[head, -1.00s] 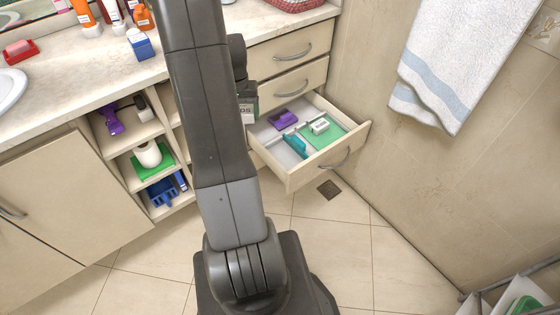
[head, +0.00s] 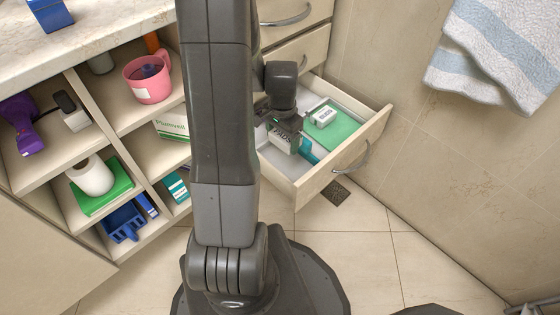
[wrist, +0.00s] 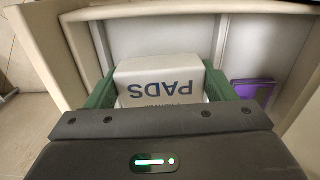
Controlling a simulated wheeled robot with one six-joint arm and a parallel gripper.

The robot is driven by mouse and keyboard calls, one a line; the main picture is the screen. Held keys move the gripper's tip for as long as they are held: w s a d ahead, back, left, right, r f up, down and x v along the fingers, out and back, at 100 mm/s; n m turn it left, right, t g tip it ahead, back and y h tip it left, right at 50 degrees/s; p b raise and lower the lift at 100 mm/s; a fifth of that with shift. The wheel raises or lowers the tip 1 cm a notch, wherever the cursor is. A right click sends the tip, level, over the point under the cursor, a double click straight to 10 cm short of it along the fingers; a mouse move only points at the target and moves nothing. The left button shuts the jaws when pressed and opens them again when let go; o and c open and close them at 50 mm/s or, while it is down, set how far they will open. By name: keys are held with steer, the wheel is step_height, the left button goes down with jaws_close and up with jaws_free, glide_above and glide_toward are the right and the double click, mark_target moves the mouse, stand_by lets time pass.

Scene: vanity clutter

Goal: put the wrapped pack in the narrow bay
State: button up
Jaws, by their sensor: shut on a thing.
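The wrapped pack (wrist: 160,82) is a pale block printed "PADS". It sits between the green fingers of my gripper (wrist: 161,92) in the wrist view, and the gripper is shut on it. In the head view the pack (head: 284,141) hangs over the left part of the open drawer (head: 340,165). A pale divider (wrist: 221,40) splits the drawer floor in the wrist view, with bare floor on its left and a purple item (wrist: 252,89) on its right. I cannot tell for sure which bay is the narrow one, as my gripper hides part of the drawer.
A small white box (head: 323,115) lies on a green piece (head: 338,130) in the drawer's right part. A teal item (head: 309,153) is close to the pack. Open shelves with a pink mug (head: 150,80) stand left; a tiled wall with a towel (head: 495,55) is right.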

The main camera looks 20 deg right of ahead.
mark_target(283, 166)
steer(key=shift+d+f, duration=0.2)
steer(key=shift+f, duration=0.3)
steer(key=shift+m, duration=0.3)
step_height(283, 166, down, 10)
steer(key=b, duration=0.4)
steer(key=o, duration=1)
steer(key=shift+f, duration=0.1)
steer(key=shift+o, duration=0.2)
step_height(283, 166, up, 12)
steer(key=p, duration=0.4)
steer(key=shift+r, duration=0.2)
